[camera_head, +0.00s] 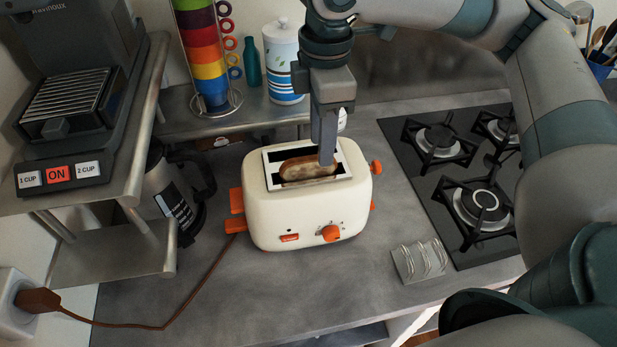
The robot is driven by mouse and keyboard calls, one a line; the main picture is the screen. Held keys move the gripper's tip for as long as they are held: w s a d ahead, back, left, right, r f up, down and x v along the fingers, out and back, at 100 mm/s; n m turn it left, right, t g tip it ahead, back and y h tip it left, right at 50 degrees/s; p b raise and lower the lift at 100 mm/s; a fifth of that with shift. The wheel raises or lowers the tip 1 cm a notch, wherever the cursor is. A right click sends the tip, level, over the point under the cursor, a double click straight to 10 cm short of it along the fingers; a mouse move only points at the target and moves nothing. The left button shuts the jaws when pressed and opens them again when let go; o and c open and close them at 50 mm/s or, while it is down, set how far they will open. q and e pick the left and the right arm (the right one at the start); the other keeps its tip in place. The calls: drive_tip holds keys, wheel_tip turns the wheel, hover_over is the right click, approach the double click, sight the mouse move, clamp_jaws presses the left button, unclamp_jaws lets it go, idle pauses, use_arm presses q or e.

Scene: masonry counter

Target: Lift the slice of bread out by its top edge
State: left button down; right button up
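A slice of bread (300,172) stands in the slot of a cream toaster (290,217) with orange levers and knob. Only its browned top part shows above the slot. My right gripper (326,160) points straight down over the right end of the slice, with its fingertips at the bread's top edge. I see the fingers nearly edge-on, so I cannot tell whether they are closed on the bread. My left gripper is not in view.
A gas hob (460,180) lies to the right, with a small metal toast rack (419,261) in front. A coffee machine (75,90) stands on a shelf at left. Stacked coloured cups (203,55) and a white canister (283,60) stand behind. The counter before the toaster is clear.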

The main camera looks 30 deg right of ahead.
drive_tip(key=shift+a+f+p, duration=0.1)
drive_tip(key=shift+f+p, duration=0.4)
drive_tip(key=shift+f, duration=1.6)
drive_tip(key=c, duration=0.8)
